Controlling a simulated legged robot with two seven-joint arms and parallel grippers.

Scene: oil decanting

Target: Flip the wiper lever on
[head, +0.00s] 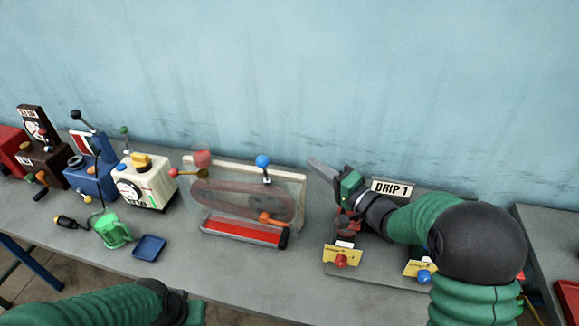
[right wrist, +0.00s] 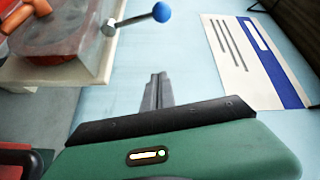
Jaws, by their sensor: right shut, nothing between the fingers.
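A belt machine with a clear panel (head: 300,190) and a brown looped belt stands mid-table. A lever with a blue ball knob (head: 262,161) stands upright at its top; I take this as the wiper lever. It also shows in the right wrist view (right wrist: 162,12), on a grey metal stem. My right gripper (head: 314,164) is shut and empty, to the right of the lever and apart from it. Its closed fingers show in the right wrist view (right wrist: 158,82), pointing toward the blue wall. Only the wrist and a sliver of my left gripper show at the bottom left; its fingers are hidden.
A DRIP 1 sign (head: 391,188) stands behind my right arm. A white machine (head: 148,190), green jug (head: 113,230) and blue tray (head: 149,247) are left.

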